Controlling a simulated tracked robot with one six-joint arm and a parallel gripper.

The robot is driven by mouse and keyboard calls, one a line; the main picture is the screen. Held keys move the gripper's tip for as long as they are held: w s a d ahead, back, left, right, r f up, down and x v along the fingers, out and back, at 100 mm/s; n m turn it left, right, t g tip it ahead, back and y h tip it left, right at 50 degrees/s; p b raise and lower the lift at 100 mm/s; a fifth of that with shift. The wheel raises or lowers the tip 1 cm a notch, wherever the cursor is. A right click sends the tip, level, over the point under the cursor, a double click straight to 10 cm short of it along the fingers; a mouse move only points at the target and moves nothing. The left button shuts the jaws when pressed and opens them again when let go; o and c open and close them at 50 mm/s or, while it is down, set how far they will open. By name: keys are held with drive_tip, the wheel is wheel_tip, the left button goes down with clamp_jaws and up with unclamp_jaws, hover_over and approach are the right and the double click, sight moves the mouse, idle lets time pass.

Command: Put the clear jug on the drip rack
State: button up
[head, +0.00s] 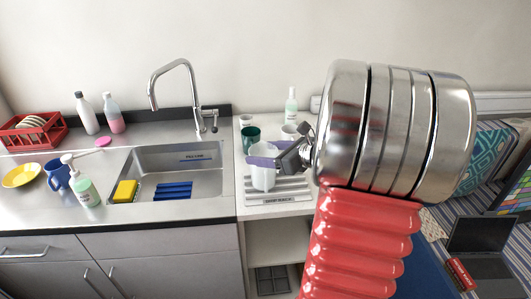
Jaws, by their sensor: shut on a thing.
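The clear jug (263,179), whitish and see-through, is upright in the head view. My gripper (263,160) is shut on its upper part, with purple-blue fingers across it. The drip rack (292,187) is a pale slatted rack with a label at its front, on the white counter right of the sink. The jug is in front of the left part of the rack in the picture. I cannot tell whether its base touches the slats. My gripper's wrist and arm hide the area to the right.
A green cup (250,134), white cups (290,132) and a pale bottle (291,105) stand behind the rack. The steel sink (207,160) at left holds a blue rack (173,191) and a yellow sponge (125,191). A tall tap (176,65) stands behind it.

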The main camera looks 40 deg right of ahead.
drive_tip(key=o, duration=1.4)
drive_tip(key=shift+s+d+r, duration=0.15)
drive_tip(key=shift+s+r, duration=0.15)
drive_tip(key=shift+s, duration=0.3)
drive_tip(key=v, duration=1)
drive_tip(key=shift+s+r, duration=0.2)
drive_tip(key=shift+s, duration=0.2)
